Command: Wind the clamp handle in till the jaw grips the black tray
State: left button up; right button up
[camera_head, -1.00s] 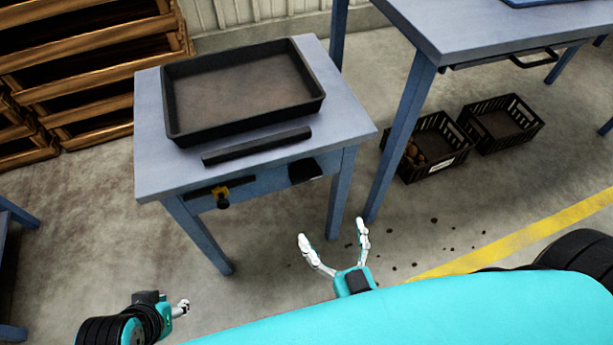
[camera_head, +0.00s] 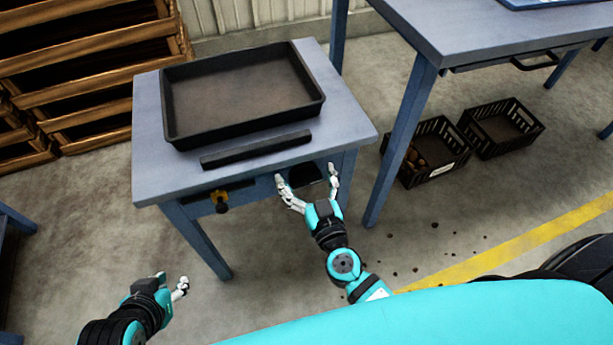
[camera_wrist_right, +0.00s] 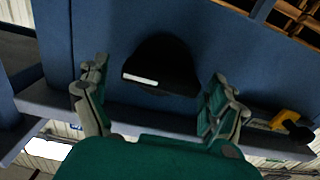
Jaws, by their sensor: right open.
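The black tray (camera_head: 243,128) lies on the small blue table (camera_head: 345,125). A black jaw bar (camera_head: 257,149) lies along its near side, with a narrow gap between them. On the table's front are a yellow piece with a black knob (camera_head: 221,202) at the left and a dark fitting (camera_head: 308,172) at the right. I cannot tell which is the clamp handle. My right gripper (camera_head: 306,174) is open, its fingers either side of the dark fitting. In the right wrist view this fitting (camera_wrist_right: 163,62) is rounded with a white strip, between the apart fingers (camera_wrist_right: 160,82). My left gripper (camera_head: 174,280) looks open and empty, low at the left.
A taller blue table (camera_head: 470,30) stands at the right. Two black crates (camera_head: 432,178) are on the floor by it, one holding potatoes. Wooden crates (camera_head: 80,75) are stacked at the back left.

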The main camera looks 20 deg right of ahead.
jog(key=c, duration=1.1)
jog(key=shift+c, duration=0.2)
